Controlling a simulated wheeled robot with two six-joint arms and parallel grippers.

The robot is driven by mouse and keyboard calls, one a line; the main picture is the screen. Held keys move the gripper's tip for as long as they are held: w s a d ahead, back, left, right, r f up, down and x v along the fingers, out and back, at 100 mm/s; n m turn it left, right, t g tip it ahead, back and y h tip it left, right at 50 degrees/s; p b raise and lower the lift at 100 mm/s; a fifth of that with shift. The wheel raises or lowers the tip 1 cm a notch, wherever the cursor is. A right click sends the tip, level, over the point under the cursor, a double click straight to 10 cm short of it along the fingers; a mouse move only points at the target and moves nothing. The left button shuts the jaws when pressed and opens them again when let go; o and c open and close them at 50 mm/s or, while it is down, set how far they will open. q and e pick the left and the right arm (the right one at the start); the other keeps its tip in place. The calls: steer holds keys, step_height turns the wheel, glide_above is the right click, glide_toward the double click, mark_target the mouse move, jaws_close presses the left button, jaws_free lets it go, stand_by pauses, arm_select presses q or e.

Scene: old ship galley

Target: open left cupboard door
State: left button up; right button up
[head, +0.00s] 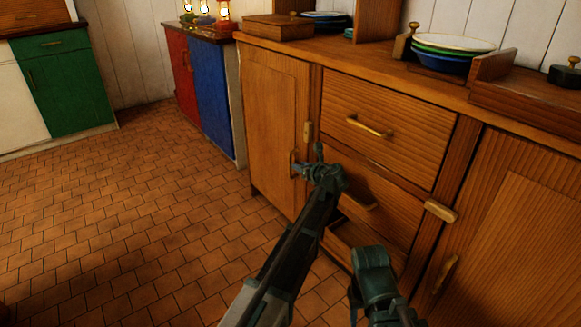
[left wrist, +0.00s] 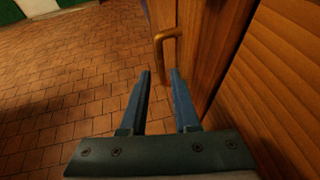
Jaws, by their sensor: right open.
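The left cupboard door (head: 268,115) is a wooden panel at the left end of the long wooden cabinet and looks shut. Its brass handle (left wrist: 168,42) shows in the left wrist view, just beyond my fingertips. My left gripper (head: 300,165) is at the door's right edge, by the handle, which it partly hides in the head view. In the left wrist view my left gripper (left wrist: 160,72) has its two fingers apart with nothing between them. My right gripper (head: 372,265) is low in the head view, in front of the cabinet, open and away from the door.
Drawers (head: 385,125) with brass pulls lie right of the door, then a right cupboard door (head: 510,220). Brass latches (head: 440,211) sit at the door edges. Stacked plates (head: 452,50) stand on top. The tiled floor (head: 130,220) to the left is clear.

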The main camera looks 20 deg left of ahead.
arm_select(q)
steer(key=b, duration=0.3)
glide_above(290, 177)
steer(key=d, duration=0.1)
step_height(290, 177, down, 3)
steer(key=shift+w+a+f, duration=0.35)
steer(key=shift+a, duration=0.2)
jaws_close()
stand_by(0.7)
